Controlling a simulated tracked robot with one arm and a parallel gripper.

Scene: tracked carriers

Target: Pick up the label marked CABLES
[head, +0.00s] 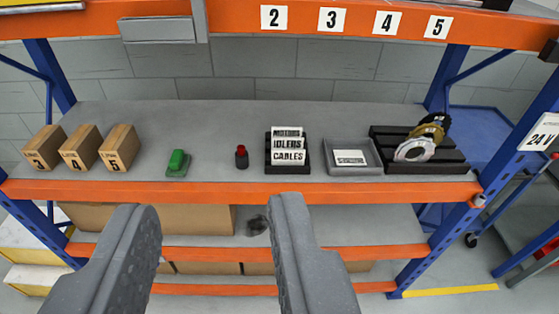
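The label marked CABLES (288,157) is a white card with black letters. It stands at the front of a black holder (268,168) on the grey shelf. Behind it in the same holder stand a label marked IDLERS (287,144) and another white label (287,132) whose text is too small to read. My gripper (208,208) is open and empty in the foreground, its two grey fingers wide apart. It is in front of the shelf, with the right fingertip below the holder in the picture and apart from the label.
Right of the holder are a grey tray (371,168) with a white card and a black rack (450,158) with rings. An orange beam (200,190) edges the shelf.

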